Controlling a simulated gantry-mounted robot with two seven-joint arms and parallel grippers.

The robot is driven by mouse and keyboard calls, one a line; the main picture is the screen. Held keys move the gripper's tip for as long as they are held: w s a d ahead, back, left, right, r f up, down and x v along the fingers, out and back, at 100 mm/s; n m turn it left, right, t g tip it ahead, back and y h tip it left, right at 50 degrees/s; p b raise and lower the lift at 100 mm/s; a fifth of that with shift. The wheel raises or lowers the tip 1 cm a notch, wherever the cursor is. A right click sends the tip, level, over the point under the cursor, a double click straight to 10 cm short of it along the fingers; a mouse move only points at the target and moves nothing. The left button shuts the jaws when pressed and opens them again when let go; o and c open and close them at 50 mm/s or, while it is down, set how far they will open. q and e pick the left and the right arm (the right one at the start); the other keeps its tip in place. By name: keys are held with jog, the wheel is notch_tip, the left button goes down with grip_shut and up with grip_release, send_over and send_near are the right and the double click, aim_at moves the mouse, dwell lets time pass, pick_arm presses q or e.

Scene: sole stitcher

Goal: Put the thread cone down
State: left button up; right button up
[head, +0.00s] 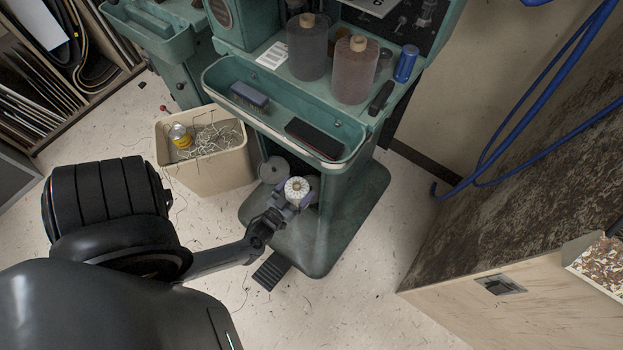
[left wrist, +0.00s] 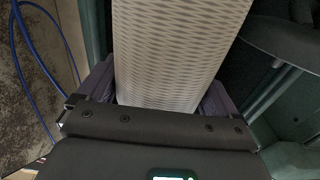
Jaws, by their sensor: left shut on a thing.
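The white thread cone (head: 297,187) is gripped by my left gripper (head: 293,196), low in front of the green machine's column in the head view. Only its round end shows there. In the left wrist view the pale, cross-patterned side of the thread cone (left wrist: 178,45) fills the space between the purple-grey fingers of my left gripper (left wrist: 160,92), which press on both sides. What lies under the cone is hidden. My right gripper is not in view.
A green tray (head: 221,82) holds a brush (head: 250,95) and a dark flat block (head: 314,138). Two thread cones (head: 308,50) (head: 354,72) and a blue can (head: 406,63) stand above. A beige bin (head: 205,176) holds thread scraps. A black pedal (head: 271,270) sits below. Blue hoses (head: 545,85) hang right.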

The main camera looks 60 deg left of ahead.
pick_arm(q)
jog(key=shift+w+a+f+b, duration=0.6)
jog(key=shift+w+b, duration=0.25)
jog(key=shift+w, duration=0.35)
jog(key=shift+w+a+f+b, duration=0.55)
jog(key=shift+w+b, duration=0.25)
jog(key=shift+w, duration=0.4)
jog(key=shift+w+a+f+b, duration=0.6)
jog(key=shift+w+b, duration=0.25)
jog(key=shift+w, duration=0.35)
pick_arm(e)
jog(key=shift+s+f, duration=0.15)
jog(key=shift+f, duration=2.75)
pick_arm(q)
jog(key=shift+f, duration=0.15)
jog(key=o, duration=0.9)
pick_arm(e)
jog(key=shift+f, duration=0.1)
pick_arm(q)
jog(key=shift+r, duration=0.2)
jog(key=p+v, duration=0.4)
jog(key=v, duration=0.8)
jog(key=shift+s, duration=0.1)
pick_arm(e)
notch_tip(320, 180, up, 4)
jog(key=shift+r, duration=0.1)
